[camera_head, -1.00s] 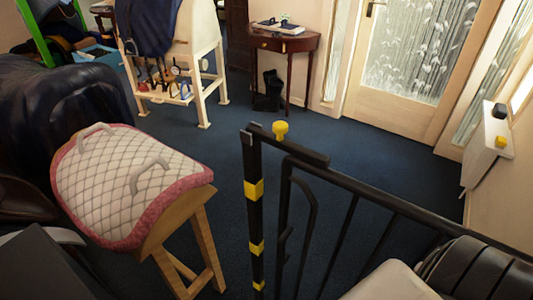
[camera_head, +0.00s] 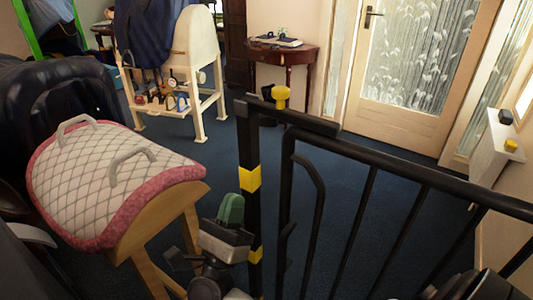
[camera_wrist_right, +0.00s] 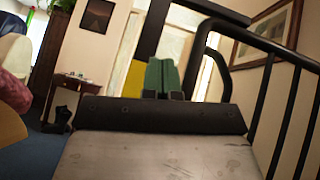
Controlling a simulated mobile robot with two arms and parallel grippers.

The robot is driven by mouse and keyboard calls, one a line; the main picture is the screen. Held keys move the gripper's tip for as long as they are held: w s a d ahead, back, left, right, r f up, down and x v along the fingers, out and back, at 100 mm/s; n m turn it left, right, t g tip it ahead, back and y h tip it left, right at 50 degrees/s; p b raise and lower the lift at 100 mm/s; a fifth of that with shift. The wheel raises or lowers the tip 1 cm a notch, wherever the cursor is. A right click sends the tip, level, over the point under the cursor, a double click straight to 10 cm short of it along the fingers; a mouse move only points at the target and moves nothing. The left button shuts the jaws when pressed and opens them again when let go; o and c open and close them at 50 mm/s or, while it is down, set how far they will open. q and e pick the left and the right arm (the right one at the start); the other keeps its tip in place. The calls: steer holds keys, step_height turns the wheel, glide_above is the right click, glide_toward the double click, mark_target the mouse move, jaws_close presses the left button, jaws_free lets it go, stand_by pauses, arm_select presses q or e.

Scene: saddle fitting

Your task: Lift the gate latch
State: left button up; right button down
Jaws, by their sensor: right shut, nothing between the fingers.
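The gate latch is a dark bar across the top of the gate post, with a yellow knob (camera_head: 281,97) standing on it. The bar (camera_head: 300,120) bridges from the post to the black gate (camera_head: 400,165). The dark gate post (camera_head: 249,150) has yellow bands. My right gripper (camera_head: 231,208) has green fingertips pressed together, with nothing between them. It is in front of the post, well below the latch bar. In the right wrist view the fingertips (camera_wrist_right: 161,77) point up towards the bar (camera_wrist_right: 195,10); I cannot make out the knob there. My left gripper is not in view.
A wooden stand with a quilted, pink-edged pad (camera_head: 110,180) is left of the post. A dark side table (camera_head: 283,55) and a glazed door (camera_head: 410,60) are at the back. Blue floor (camera_head: 345,160) is open beyond the gate.

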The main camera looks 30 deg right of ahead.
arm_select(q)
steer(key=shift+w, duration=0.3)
arm_select(e)
steer(key=m+g, duration=0.1)
steer(key=m, duration=0.1)
steer(key=s+d+r+m+g+h, duration=0.1)
steer(key=m+g, duration=0.1)
steer(key=s+m+g+h, duration=0.1)
steer(key=m+g, duration=0.1)
steer(key=shift+d+r, duration=0.2)
steer(key=shift+r, duration=0.15)
arm_select(q)
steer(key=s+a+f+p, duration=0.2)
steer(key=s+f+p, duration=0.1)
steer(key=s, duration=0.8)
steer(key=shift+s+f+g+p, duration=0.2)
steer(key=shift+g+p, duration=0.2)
steer(key=shift+p, duration=0.35)
arm_select(e)
steer(key=s+a+r+x, duration=0.1)
steer(key=r+x, duration=0.1)
steer(key=x, duration=1)
steer(key=shift+r, duration=0.35)
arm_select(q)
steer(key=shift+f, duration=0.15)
arm_select(e)
steer(key=shift+w+a+g, duration=0.15)
steer(key=shift+g, duration=0.25)
